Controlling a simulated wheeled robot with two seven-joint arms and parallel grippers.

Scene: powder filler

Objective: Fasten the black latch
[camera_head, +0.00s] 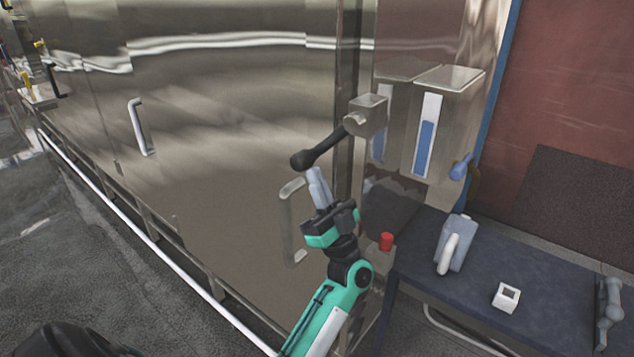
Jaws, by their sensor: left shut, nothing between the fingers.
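The black latch (325,147) is a dark handle with a round knob at its lower left end. It reaches down and left from a grey metal block (367,115) on the edge of the steel cabinet (230,130). My left gripper (315,174) points upward just below the latch, its fingers shut with nothing between them. The fingertips are close under the knob end; I cannot tell whether they touch it.
A dark table (560,275) at the right holds a grey-blue jug (455,243) and a small white square piece (506,297). A red button (386,241) sits near its left edge. A curved metal handle (287,225) is left of my arm. A blue lever (461,167) is further right.

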